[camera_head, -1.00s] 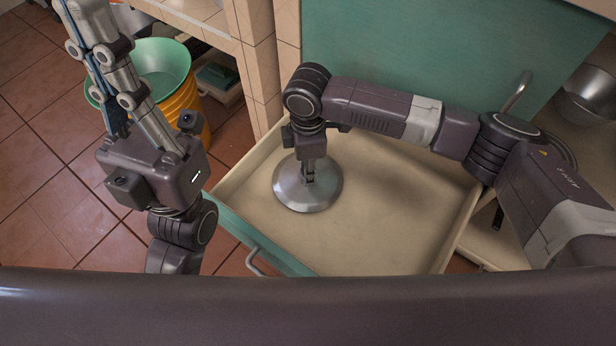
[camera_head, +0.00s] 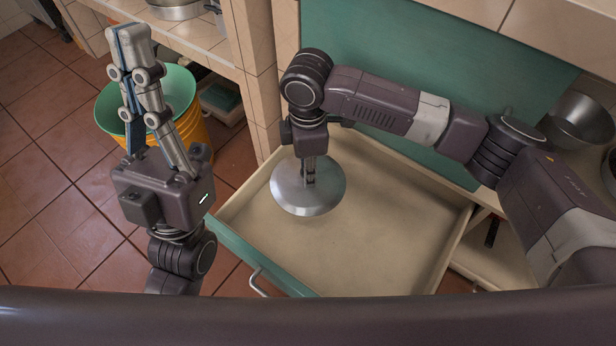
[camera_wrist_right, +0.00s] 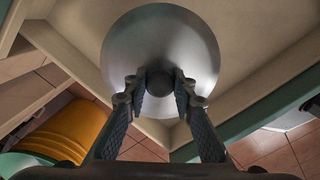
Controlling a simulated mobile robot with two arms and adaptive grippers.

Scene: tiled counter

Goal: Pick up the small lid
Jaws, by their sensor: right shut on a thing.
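The small lid (camera_head: 292,196) is a round, shiny metal disc with a dark knob. It is over the open drawer, near its back left corner; whether it touches the drawer floor I cannot tell. My right gripper (camera_head: 310,180) points down above it and is shut on its knob. In the right wrist view the lid (camera_wrist_right: 160,38) spreads out behind the fingertips, which press the knob (camera_wrist_right: 160,82) from both sides. My left gripper (camera_head: 130,45) is up at the left, away from the lid, with its fingers pointing upward and close together.
The open drawer (camera_head: 390,255) has a green front with a metal handle (camera_head: 258,284) and is otherwise empty. A green basin on a yellow bucket (camera_head: 192,128) stands on the tiled floor at left. A metal bowl (camera_head: 578,120) is on the counter at right.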

